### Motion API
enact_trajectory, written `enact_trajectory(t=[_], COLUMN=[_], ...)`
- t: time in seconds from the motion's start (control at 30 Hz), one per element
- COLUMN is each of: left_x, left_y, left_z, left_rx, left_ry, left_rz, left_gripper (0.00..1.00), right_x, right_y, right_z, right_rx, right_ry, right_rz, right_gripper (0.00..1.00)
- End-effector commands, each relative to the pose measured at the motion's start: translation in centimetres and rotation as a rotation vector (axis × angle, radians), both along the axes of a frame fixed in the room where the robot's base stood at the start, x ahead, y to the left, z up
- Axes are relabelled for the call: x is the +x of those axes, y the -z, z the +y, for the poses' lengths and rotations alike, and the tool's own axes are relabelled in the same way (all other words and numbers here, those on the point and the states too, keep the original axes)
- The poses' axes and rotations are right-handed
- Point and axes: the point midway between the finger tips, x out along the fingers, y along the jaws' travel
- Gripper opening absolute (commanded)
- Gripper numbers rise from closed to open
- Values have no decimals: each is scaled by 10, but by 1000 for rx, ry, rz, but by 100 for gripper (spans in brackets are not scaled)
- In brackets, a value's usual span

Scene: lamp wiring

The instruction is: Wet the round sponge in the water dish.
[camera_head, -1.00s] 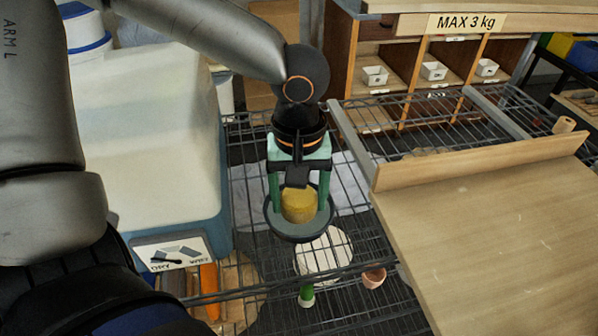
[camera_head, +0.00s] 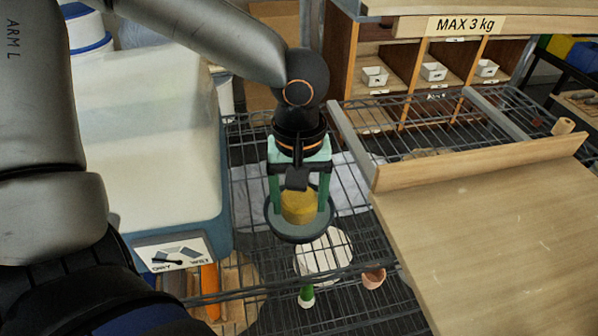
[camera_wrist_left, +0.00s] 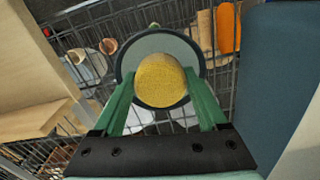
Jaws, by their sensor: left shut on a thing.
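The round yellow sponge (camera_head: 299,206) is held between the green fingers of my left gripper (camera_head: 299,195). The gripper is shut on it and points down. The water dish (camera_head: 299,233), round with a dark rim and a grey inside, lies directly below and around the sponge in the head view. In the left wrist view the sponge (camera_wrist_left: 160,80) covers the middle of the dish (camera_wrist_left: 127,58). I cannot tell how deep the sponge sits or whether it touches the water. My right gripper is not in view.
The dish is over a dark wire rack (camera_head: 380,302). A blue and white bin (camera_head: 165,150) stands close on the left, with a wet/dry card (camera_head: 172,256) at its front. A wooden board with a raised edge (camera_head: 480,160) lies right. Wooden cubbies (camera_head: 410,60) stand behind.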

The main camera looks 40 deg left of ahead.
Motion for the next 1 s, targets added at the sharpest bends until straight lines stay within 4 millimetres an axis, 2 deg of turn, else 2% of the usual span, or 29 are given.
enact_trajectory(t=[0.43, 1.0], left_x=[-1, -1], left_y=[2, -47], left_z=[0, 0], left_rx=[0, 1], left_ry=[0, 0], left_rz=[5, 2], left_gripper=[31, 31], right_x=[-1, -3], right_y=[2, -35], right_z=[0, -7], right_rx=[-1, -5], right_ry=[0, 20], right_rz=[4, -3], right_gripper=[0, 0])
